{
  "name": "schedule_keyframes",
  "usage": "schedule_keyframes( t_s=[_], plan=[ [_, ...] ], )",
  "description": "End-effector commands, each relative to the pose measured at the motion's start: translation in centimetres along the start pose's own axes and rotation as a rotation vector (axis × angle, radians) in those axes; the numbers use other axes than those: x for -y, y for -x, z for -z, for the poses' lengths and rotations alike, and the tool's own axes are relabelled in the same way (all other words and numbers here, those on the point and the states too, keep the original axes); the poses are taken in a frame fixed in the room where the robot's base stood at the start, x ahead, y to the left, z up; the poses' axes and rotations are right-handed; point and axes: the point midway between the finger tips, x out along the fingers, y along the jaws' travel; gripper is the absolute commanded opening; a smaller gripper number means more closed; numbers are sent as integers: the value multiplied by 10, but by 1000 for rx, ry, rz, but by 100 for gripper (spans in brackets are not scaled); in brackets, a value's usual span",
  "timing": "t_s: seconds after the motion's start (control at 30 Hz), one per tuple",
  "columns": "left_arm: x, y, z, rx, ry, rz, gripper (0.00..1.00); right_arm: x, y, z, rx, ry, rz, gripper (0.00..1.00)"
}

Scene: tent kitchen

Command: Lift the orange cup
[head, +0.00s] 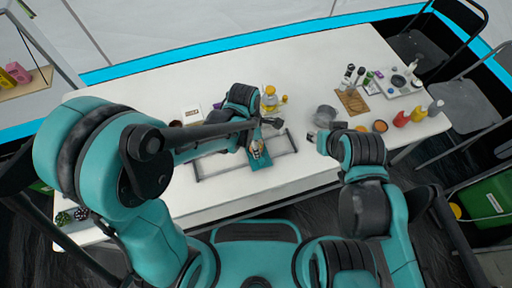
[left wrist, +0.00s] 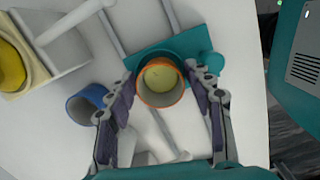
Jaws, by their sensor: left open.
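The orange cup (left wrist: 162,102) shows in the left wrist view, its open mouth facing the camera, with a grey inner wall and a yellowish round bottom or content. It is over a teal board (left wrist: 196,47). My left gripper (left wrist: 160,72) is open, with one finger on each side of the cup; I cannot tell if they touch it. In the head view my left gripper (head: 260,128) is over the teal board (head: 262,163), and the cup is mostly hidden there. My right gripper (head: 318,137) is above the table's right part; its jaws are unclear.
A blue cup (left wrist: 88,105) stands just left of my left finger. A yellow thing in a pale holder (left wrist: 12,68) is farther left. On the white table (head: 205,95), bottles (head: 402,118) and a tray (head: 397,82) stand at the right.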

Motion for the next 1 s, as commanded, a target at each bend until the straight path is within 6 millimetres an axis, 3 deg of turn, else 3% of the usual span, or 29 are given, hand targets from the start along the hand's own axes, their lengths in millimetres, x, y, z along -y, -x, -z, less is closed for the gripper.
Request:
schedule_keyframes(
  t_s=[0.1, 0.23, 0.27, 0.67, 1.0],
  plan=[
    [0, 2, 0, 0, 0, 0, 49, 0, 1, 1, 0, 0, 0, 39],
    [0, 2, 0, 0, 0, 0, 15, 0, 1, 1, 0, 0, 0, 39],
    [0, 2, 0, 0, 0, 0, 12, 0, 1, 1, 0, 0, 0, 39],
    [0, 5, 0, 0, 0, 0, 11, 0, 3, 2, 0, 0, 0, 39],
    [0, 36, -4, 1, 0, 2, 11, 0, 17, 12, 0, 0, 0, 39]
  ],
)
